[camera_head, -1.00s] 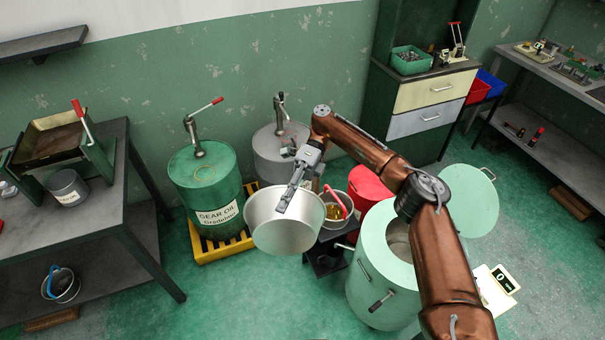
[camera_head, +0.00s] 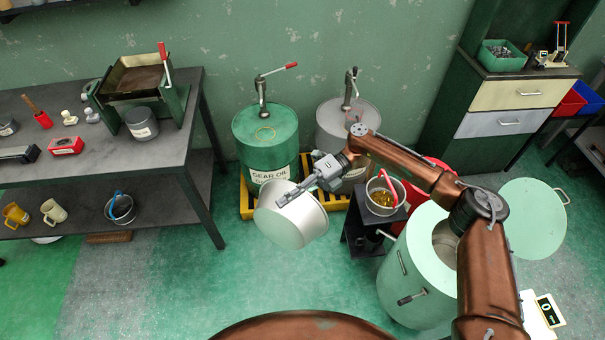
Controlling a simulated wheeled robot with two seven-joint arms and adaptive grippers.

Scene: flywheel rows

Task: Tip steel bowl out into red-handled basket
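The steel bowl (camera_head: 292,222) hangs in the air in front of the green gear oil drum, tilted. Its inside cannot be made out clearly. My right gripper (camera_head: 302,194) is shut on the bowl's edge, with a finger lying along its side. The red-handled basket (camera_head: 371,203) stands to the right of the bowl on a small black stand, apart from it. Golden pieces lie in it, and its red handle (camera_head: 388,181) leans up across the opening. My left gripper is not in view.
A pale green drum (camera_head: 405,270) stands right of the stand, its round lid (camera_head: 533,220) beside it. A green gear oil drum (camera_head: 265,140) and a grey drum (camera_head: 335,120) stand behind on a yellow pallet. A blue-handled basket (camera_head: 121,211) sits on the left table's lower shelf.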

